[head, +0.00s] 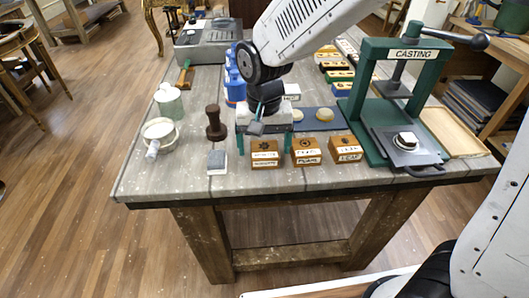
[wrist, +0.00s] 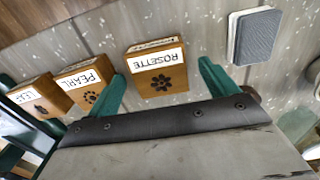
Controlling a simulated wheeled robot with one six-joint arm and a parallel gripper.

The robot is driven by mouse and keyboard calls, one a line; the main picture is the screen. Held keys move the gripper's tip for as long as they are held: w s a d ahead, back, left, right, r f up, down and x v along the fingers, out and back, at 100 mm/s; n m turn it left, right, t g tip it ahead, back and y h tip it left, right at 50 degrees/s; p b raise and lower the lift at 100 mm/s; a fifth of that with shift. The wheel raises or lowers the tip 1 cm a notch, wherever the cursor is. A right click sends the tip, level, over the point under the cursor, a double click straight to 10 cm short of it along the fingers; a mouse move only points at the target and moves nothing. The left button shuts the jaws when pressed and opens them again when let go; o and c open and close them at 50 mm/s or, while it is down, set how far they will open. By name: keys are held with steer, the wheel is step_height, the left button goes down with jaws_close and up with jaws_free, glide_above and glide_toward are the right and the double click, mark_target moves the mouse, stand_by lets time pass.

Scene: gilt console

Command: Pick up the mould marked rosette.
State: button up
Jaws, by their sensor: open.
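The mould marked rosette (wrist: 157,66) is a brown wooden block with a dark flower on its face and a white label. In the wrist view it lies between and beyond the two green fingers of my gripper (wrist: 163,80), nearer the left finger. In the head view the rosette mould (head: 264,155) is the leftmost of three blocks near the table's front edge. My gripper (head: 264,137) is open and empty, just above and behind it. Whether a finger touches the block cannot be told.
The pearl mould (wrist: 88,83) and leaf mould (wrist: 40,96) stand beside it. A grey-topped block (wrist: 256,36) lies on the other side. A dark stamp (head: 215,124) stands left, and the green casting press (head: 370,110) right. Bare tabletop (head: 180,182) shows at front left.

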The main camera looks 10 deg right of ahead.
steer(key=shift+f, duration=0.9)
steer(key=c, duration=1.1)
steer(key=shift+r, duration=0.1)
